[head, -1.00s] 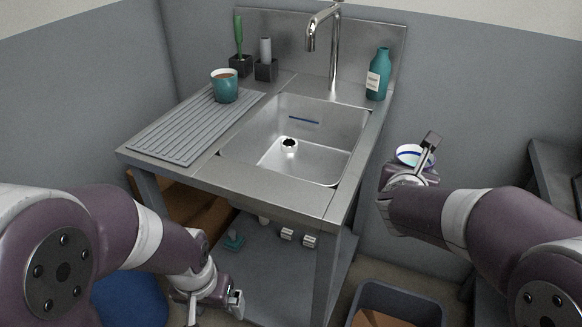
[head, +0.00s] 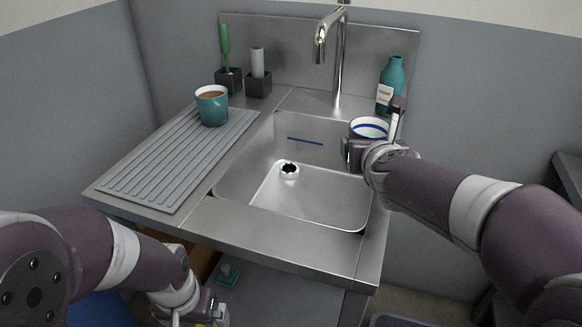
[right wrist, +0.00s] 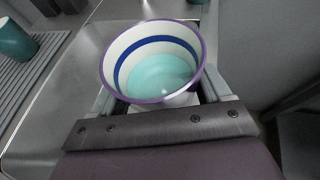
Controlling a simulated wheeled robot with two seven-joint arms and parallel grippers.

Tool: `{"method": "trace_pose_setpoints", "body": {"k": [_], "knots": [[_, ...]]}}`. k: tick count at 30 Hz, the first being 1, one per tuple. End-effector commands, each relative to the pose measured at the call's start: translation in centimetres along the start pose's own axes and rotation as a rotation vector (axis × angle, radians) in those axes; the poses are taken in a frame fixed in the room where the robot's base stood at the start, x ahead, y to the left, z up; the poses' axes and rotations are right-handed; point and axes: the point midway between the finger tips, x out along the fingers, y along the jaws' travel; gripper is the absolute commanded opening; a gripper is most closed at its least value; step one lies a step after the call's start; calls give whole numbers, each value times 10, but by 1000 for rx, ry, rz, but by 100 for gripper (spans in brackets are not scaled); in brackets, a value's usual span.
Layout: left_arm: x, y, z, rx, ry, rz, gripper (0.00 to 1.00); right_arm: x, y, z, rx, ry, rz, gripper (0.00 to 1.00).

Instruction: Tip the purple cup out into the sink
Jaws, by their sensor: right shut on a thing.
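The purple cup (right wrist: 152,62) has a purple rim, a white inside with a blue band, and pale turquoise liquid at the bottom. My right gripper (right wrist: 160,97) is shut on it and holds it roughly upright. In the head view the cup (head: 369,127) is over the right side of the sink, partly hidden by my right gripper (head: 372,150). The steel sink (head: 300,195) has a dark drain and a blue line on its back wall. My left gripper (head: 200,312) is low at the bottom, in front of the counter, cut by the frame edge; its jaws are unclear.
A teal cup with brown contents (head: 212,106) stands on the ribbed drainboard (head: 165,160). A faucet (head: 340,60) rises behind the sink. A teal bottle (head: 390,85) stands behind my right gripper. Two dark holders (head: 258,85) stand at the back left.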

Motion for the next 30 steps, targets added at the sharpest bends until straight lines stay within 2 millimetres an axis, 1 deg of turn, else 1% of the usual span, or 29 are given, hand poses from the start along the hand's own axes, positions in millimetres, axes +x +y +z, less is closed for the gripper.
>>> {"method": "trace_pose_setpoints", "body": {"k": [11,20,30], "knots": [[-3,0,0,0,0,0,100,0,3,0,-33,-7,-11,33],[-10,0,-1,0,0,0,100,1,12,-5,-157,-24,-60,33],[-23,0,-3,0,0,0,100,2,23,-11,-313,-47,-125,33]]}}
